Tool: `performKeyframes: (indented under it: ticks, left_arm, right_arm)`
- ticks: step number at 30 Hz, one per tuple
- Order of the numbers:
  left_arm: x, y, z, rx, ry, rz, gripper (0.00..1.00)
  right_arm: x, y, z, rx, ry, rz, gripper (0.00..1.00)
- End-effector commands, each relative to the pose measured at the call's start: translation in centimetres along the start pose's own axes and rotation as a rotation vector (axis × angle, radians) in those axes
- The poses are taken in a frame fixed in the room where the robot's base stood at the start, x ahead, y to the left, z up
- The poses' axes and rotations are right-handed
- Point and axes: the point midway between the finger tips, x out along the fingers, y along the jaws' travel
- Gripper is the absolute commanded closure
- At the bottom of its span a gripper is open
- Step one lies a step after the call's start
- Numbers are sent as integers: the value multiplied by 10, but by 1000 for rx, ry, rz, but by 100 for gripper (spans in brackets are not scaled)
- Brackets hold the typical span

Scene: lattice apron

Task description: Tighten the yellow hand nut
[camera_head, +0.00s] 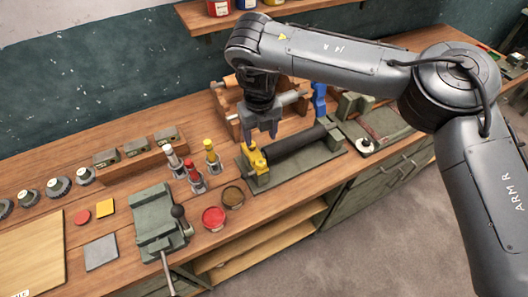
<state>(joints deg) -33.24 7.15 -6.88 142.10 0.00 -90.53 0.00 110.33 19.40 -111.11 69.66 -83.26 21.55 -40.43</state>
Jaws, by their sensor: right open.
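The yellow hand nut (254,158) appears to be the yellow part at the left end of a dark cylinder (295,143). The cylinder lies on a flat grey-green base plate (330,152) on the workbench. My right gripper (261,137) points down just above the yellow part, with its fingers apart. Whether the fingertips reach down beside it or touch it, I cannot tell. No left arm or gripper is in view.
Pegs with white, red and yellow tops (211,156) stand left of the base plate. A red tin (214,218) and a brown tin (232,197) sit in front. A vise (157,219) is at the front edge. A wooden rack (226,95) stands behind my gripper.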

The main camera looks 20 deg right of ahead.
Motion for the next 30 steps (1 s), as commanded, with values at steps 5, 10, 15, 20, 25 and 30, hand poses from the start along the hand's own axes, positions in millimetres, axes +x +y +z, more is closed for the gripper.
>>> performKeyframes:
  ticks: [5, 10, 15, 20, 25, 30]
  left_arm:
    - [0, 2, 0, -7, 1, 5, 38]
    - [-4, 3, -2, -11, 1, 9, 38]
    - [-18, 2, -6, -10, 1, 8, 38]
    - [-34, 0, -11, -7, 1, 6, 38]
    - [-54, -2, -17, -2, 1, 1, 38]
    - [-73, -3, -23, 2, 0, -2, 38]
  right_arm:
    - [-5, 26, 20, 148, -116, 54, 38]
    - [-50, 117, 32, 260, -239, 331, 38]
    - [-83, 199, 17, 383, -189, 651, 38]
    - [-121, 249, 2, 547, -55, 954, 38]
    - [-165, 258, 0, 784, 134, 1257, 38]
    - [-189, 223, 16, 1046, 304, 1495, 38]
